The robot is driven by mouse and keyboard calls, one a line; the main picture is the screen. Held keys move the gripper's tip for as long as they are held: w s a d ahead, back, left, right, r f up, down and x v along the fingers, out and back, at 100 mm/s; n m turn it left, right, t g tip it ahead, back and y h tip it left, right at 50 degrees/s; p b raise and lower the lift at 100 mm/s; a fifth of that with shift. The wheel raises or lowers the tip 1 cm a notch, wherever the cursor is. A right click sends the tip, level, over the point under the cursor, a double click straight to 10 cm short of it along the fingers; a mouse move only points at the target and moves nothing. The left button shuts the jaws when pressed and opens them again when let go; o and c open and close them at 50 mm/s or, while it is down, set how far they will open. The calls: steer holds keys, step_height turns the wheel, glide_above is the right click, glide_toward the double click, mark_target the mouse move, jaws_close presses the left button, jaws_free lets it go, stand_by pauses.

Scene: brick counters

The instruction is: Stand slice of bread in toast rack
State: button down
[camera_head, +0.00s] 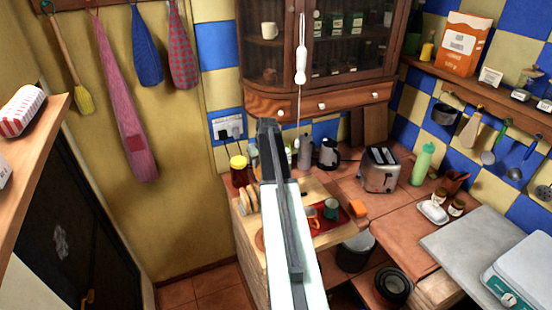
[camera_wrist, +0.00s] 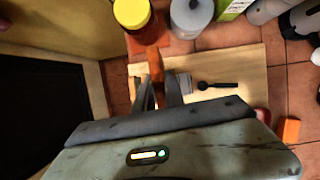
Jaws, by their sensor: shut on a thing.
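My gripper (camera_wrist: 158,82) is low over the pale wooden board (camera_wrist: 245,65) in the wrist view. Its fingers are shut on a narrow orange-brown thing, seen edge-on, which looks like the slice of bread (camera_wrist: 155,64). A small pale, ridged thing (camera_wrist: 185,84) lies just right of the fingers and may be part of the toast rack; I cannot tell. In the head view, beige bread-like shapes (camera_head: 246,201) show left of my arm, below the jar. My arm hides the gripper's fingertips and part of the board there.
A yellow-lidded jar (camera_wrist: 131,14) stands close beyond the fingers, with a grey-lidded container (camera_wrist: 190,16) beside it. A black spoon (camera_wrist: 217,86) lies on the board. A red tray (camera_head: 302,222) holds cups. The toaster (camera_head: 380,169) stands farther right, beside a green bottle (camera_head: 423,163).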

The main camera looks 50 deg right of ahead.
steer(key=s+d, duration=0.4)
steer(key=s, duration=0.1)
step_height(320, 180, down, 12)
steer(key=b, duration=1.2)
steer(key=shift+w+m+b, duration=0.15)
steer(key=shift+m+b, duration=0.15)
steer(key=shift+a+f, duration=0.1)
steer(key=c, duration=1.3)
jaws_free()
steer(key=shift+c, duration=0.2)
steer(key=p+v, duration=0.7)
steer(key=v, duration=0.1)
steer(key=shift+w+a+f, duration=0.1)
steer(key=shift+w, duration=0.05)
